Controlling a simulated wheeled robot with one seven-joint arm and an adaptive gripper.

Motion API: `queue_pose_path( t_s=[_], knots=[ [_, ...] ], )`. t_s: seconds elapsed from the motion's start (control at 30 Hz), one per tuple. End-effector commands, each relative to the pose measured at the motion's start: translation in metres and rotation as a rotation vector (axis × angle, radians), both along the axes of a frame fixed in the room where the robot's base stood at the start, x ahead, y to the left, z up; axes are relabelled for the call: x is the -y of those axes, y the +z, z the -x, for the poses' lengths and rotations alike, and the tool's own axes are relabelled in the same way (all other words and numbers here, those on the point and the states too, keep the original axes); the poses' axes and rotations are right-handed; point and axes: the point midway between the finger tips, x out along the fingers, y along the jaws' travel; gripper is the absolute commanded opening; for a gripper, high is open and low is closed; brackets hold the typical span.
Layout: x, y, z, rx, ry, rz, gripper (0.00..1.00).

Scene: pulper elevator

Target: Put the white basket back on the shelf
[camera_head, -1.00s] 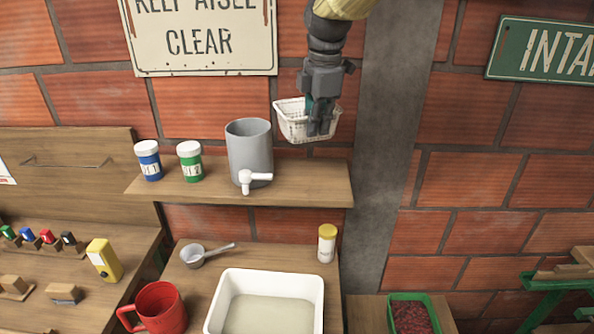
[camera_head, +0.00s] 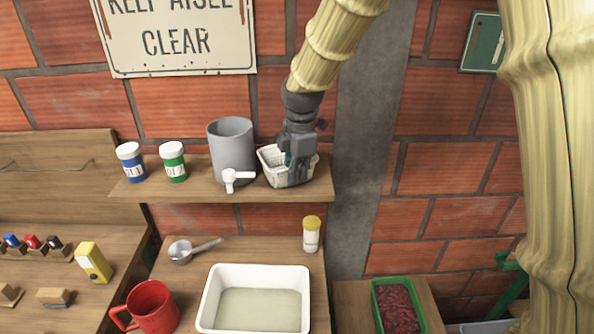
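The white basket (camera_head: 270,162) is at the right part of the wooden shelf (camera_head: 144,192), just right of the grey canister. Its base appears at shelf height; I cannot tell whether it rests fully or is slightly above. My gripper (camera_head: 298,176) comes down from above onto the basket's right side, with its fingers at the basket wall. It looks shut on that wall. The fingers hide the right part of the basket.
A grey canister (camera_head: 229,145) with a white tap (camera_head: 236,177) stands close left of the basket. A blue jar (camera_head: 131,163) and a green jar (camera_head: 173,163) stand farther left. Below are a white basin (camera_head: 253,272), a yellow-capped bottle (camera_head: 311,236) and a red mug (camera_head: 152,309).

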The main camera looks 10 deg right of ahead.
Motion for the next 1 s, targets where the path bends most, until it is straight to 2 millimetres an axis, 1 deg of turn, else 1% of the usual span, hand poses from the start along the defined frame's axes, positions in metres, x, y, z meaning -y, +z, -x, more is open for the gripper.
queue_pose_path(
  t_s=[0.1,0.47,0.5,0.6,0.87,1.0],
  knots=[
    [-0.0001,-0.0054,0.0002,0.0,0.0,0.0,0.0],
    [-0.0001,-0.0091,-0.0001,0.001,0.0,0.0,0.0],
    [-0.0001,-0.0086,-0.0001,0.001,0.0,0.0,0.09],
    [0.0,-0.0086,-0.0001,0.001,0.0,0.0,0.27],
    [0.0,-0.0083,-0.0001,0.001,0.0,0.0,0.27],
    [-0.0002,-0.004,-0.0002,0.002,0.0,0.0,0.27]
  ],
)
